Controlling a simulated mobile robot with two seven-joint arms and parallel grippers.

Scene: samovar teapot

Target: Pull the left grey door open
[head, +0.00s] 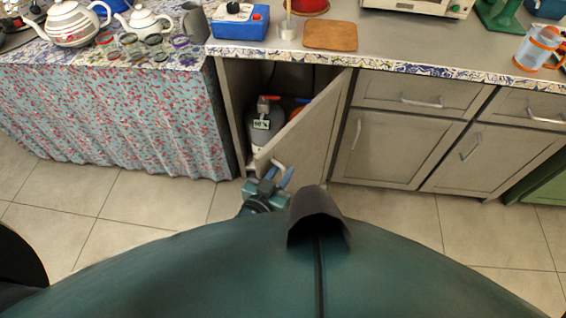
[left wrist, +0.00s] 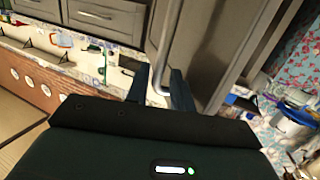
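The left grey door (head: 312,128) stands partly open, hinged on its right side and swung out toward me. Its pale bar handle (head: 279,167) is near the free edge, on the door's front face. My left gripper (head: 272,184) is at this handle, below the door's front corner. In the left wrist view the door (left wrist: 210,45) rises ahead, and the handle (left wrist: 158,75) reaches down between the two blue fingers (left wrist: 161,90). The fingers are apart, with gaps showing beside the handle. My right gripper is not in view.
A grey gas cylinder (head: 265,125) stands inside the open cupboard. A flowered curtain (head: 110,115) hangs to the left. Closed grey doors (head: 390,148) and drawers (head: 420,95) are on the right. The worktop holds a blue box (head: 240,24) and a wooden board (head: 330,36). Tiled floor in front is clear.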

